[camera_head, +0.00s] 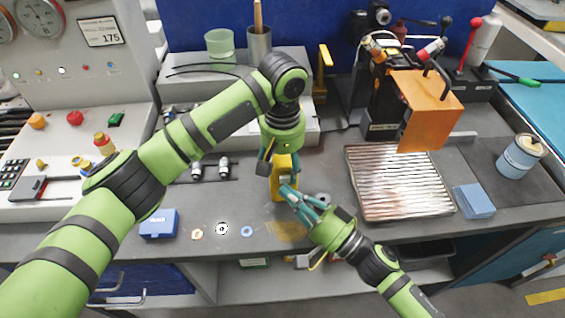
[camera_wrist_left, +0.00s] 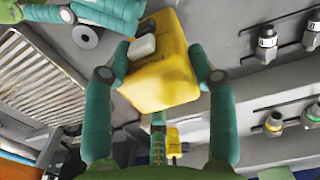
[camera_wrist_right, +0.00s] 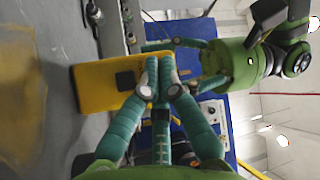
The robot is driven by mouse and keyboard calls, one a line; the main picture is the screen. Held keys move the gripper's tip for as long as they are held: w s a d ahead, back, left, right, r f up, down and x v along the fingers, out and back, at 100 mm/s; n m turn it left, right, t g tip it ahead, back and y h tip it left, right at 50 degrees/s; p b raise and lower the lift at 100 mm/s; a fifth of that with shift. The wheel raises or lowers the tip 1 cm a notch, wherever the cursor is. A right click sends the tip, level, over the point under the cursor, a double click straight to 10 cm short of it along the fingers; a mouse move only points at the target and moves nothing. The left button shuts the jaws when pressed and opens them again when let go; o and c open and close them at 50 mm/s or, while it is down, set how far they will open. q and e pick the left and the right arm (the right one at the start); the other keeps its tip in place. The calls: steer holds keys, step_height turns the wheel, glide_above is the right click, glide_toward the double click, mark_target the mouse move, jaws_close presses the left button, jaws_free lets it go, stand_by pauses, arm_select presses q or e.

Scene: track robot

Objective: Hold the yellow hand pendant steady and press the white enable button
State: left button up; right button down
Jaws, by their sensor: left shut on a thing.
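The yellow hand pendant (camera_head: 280,186) is upright at the middle of the bench, and my left gripper (camera_head: 281,163) is shut on it from above. In the left wrist view the pendant (camera_wrist_left: 165,75) is between the two fingers, and the white enable button (camera_wrist_left: 142,47) shows on its face. My right gripper (camera_head: 288,188) comes from the lower right, at the pendant's front. In the right wrist view its fingertips (camera_wrist_right: 162,88) are together, overlapping the pendant (camera_wrist_right: 92,85) near a dark patch. I cannot tell whether they touch the pendant, and the white button is not clear there.
A ribbed metal tray (camera_head: 395,180) and an orange plate (camera_head: 425,100) are to the right. A blue box (camera_head: 159,223) and several small rings lie at the front left. A control panel (camera_head: 75,90) stands at the left. The bench's front edge is close below the pendant.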

steer(key=shift+w, duration=0.6)
stand_by(0.7)
steer(key=shift+s, duration=1.05)
steer(key=shift+s+d, duration=0.15)
steer(key=shift+s, duration=2.9)
arm_select(q)
steer(key=o, duration=1.6)
steer(key=shift+o, duration=0.2)
steer(key=shift+r, duration=0.1)
step_height(320, 180, up, 12)
